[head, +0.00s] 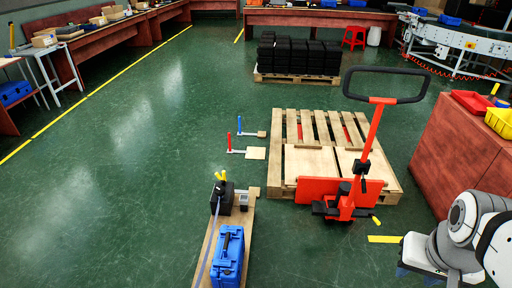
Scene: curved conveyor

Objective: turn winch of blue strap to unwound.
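A long wooden plank (245,215) lies at the lower middle in the head view. A blue-grey strap (209,248) runs along its left side towards a black block (222,200) with a yellow handle (220,176) on top. A small grey device (243,199) sits beside the block. Farther back, a lever with an upright blue handle (239,124) stands at the left edge of the wooden pallet (290,140), and one with a red handle (229,141) stands just nearer. I cannot tell which part is the blue strap's winch. My gripper is not visible; only arm links show at lower right.
A blue case (228,258) stands on the plank. An orange pallet jack (345,190) stands at the pallet's front. A red-brown cabinet (460,150) with red and yellow bins is at right. The green floor at left is clear.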

